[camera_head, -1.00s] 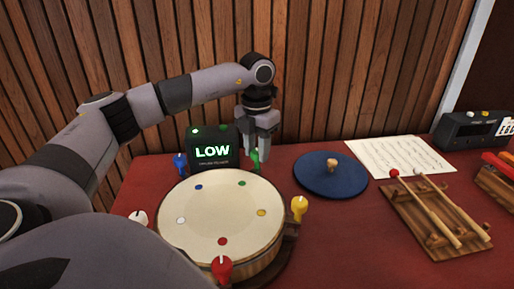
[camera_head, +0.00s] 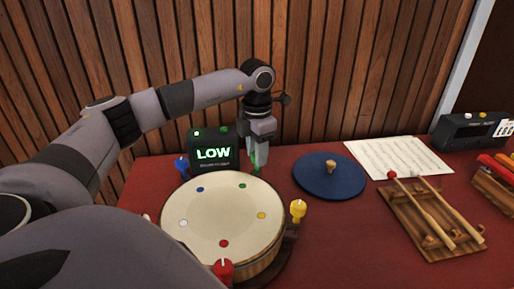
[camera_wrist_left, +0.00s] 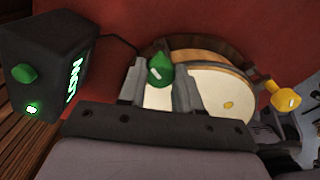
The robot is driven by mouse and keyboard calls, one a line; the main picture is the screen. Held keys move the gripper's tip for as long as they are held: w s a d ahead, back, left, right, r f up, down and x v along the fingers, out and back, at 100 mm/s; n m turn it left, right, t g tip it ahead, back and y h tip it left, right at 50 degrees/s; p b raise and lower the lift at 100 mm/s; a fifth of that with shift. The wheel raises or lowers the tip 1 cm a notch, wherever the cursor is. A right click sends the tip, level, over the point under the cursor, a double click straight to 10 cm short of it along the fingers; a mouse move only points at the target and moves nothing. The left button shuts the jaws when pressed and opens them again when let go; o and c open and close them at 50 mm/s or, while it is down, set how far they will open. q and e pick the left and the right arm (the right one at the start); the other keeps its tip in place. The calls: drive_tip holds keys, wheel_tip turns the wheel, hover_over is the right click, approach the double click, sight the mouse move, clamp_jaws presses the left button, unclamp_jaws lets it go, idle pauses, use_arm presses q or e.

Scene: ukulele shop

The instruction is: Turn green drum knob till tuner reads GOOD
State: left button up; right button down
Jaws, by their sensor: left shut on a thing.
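The drum (camera_head: 222,222) has a pale head with coloured dots and coloured knobs around its rim. My left gripper (camera_head: 257,160) points down at the drum's far side, shut on the green knob (camera_head: 254,158), which is mostly hidden in the head view. In the left wrist view the green knob (camera_wrist_left: 160,70) shows between the two fingers. The tuner (camera_head: 212,151) stands behind the drum and reads LOW in green; it also shows in the left wrist view (camera_wrist_left: 48,70). My right gripper is not in view.
Blue (camera_head: 182,166), yellow (camera_head: 298,209) and red (camera_head: 223,270) knobs surround the drum. A blue disc (camera_head: 329,177), sheet music (camera_head: 398,157), a wooden rack with mallets (camera_head: 432,222) and a dark device (camera_head: 470,131) lie to the right. A slatted wall rises behind.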

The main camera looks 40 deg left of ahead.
use_arm(q)
drive_tip(key=shift+m, duration=0.6)
drive_tip(key=o, duration=1)
drive_tip(key=shift+o, duration=0.2)
wheel_tip(320, 180, up, 7)
drive_tip(key=shift+r, duration=0.15)
drive_tip(key=shift+d, duration=0.1)
